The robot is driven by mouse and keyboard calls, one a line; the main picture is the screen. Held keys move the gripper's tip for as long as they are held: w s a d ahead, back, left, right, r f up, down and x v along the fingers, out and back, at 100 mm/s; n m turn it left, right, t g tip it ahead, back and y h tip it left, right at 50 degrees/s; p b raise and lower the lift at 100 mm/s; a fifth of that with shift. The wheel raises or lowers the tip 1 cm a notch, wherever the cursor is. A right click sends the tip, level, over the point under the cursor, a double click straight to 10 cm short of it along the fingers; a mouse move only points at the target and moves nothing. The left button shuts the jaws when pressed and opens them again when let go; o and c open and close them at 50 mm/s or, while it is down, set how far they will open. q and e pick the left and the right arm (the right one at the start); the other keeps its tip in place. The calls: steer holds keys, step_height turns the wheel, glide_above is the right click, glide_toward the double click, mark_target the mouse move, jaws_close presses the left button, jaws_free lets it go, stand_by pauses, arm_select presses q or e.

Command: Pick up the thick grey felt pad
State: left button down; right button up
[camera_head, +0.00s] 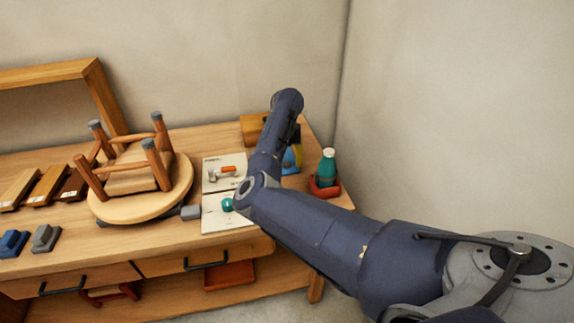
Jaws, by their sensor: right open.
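A small grey block (191,212) lies on the bench just right of the round wooden seat and looks like the thick felt pad. Another grey block (46,238) with a stepped shape sits at the bench's left, so I cannot be sure which is felt. My right arm reaches in from the right and bends up over the bench's right part. My right gripper (294,136) is at its far end, well right of both grey blocks, open and mostly hidden by my own arm. My left gripper is not in view.
An upturned stool with grey-tipped legs (150,158) rests on its round seat (177,196). White cards (213,222) hold an orange item and a teal item. A teal bottle (328,166) stands in a red holder. A blue block (12,243) and wood strips (46,186) lie left.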

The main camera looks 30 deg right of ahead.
steer(key=shift+f, duration=0.5)
steer(key=shift+o, duration=0.3)
steer(key=c, duration=1)
steer(key=shift+o, duration=0.2)
